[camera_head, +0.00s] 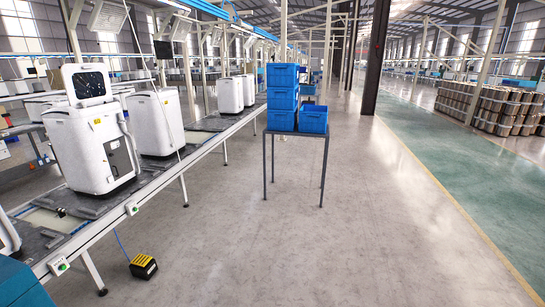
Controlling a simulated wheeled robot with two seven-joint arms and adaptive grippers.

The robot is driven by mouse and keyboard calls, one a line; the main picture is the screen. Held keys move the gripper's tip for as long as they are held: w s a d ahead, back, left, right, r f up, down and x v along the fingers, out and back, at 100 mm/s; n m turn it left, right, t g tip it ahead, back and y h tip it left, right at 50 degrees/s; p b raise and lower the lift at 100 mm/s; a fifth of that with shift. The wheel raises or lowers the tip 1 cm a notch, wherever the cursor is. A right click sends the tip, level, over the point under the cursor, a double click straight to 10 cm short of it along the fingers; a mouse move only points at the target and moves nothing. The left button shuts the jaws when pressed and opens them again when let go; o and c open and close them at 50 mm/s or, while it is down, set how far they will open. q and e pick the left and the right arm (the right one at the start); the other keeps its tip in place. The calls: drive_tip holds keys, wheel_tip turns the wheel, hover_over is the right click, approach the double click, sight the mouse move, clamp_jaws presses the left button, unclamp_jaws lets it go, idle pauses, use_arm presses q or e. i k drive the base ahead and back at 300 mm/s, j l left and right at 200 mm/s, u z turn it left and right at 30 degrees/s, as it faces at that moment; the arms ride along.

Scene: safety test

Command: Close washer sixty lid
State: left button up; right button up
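A white washer (88,150) stands upright on the conveyor line at the left. Its lid (88,84) is raised at the top of the body, with a dark face towards me. A gap or hinge area shows between lid and body. I cannot read any number on this washer, so I cannot tell whether it is number sixty. Neither of my grippers is in view.
More white washers (155,122) stand farther along the conveyor (150,185). Blue crates (283,98) are stacked on a metal table (297,134) at the centre. A black and yellow pedal box (143,266) lies on the floor. The floor at centre right is clear.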

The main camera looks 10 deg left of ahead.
sight(90, 83)
drive_tip(key=i+u, duration=0.15)
drive_tip(key=i, duration=0.65)
drive_tip(key=i+u, duration=0.3)
drive_tip(key=i+l+u, duration=0.1)
drive_tip(key=i+u, duration=0.15)
drive_tip(key=i, duration=0.25)
drive_tip(key=i+j+u, duration=0.1)
drive_tip(key=i+u, duration=0.8)
drive_tip(key=i+j+u, duration=0.2)
drive_tip(key=i, duration=0.15)
drive_tip(key=i+j+u, duration=0.2)
drive_tip(key=i, duration=0.15)
drive_tip(key=i+j, duration=0.35)
drive_tip(key=i, duration=0.1)
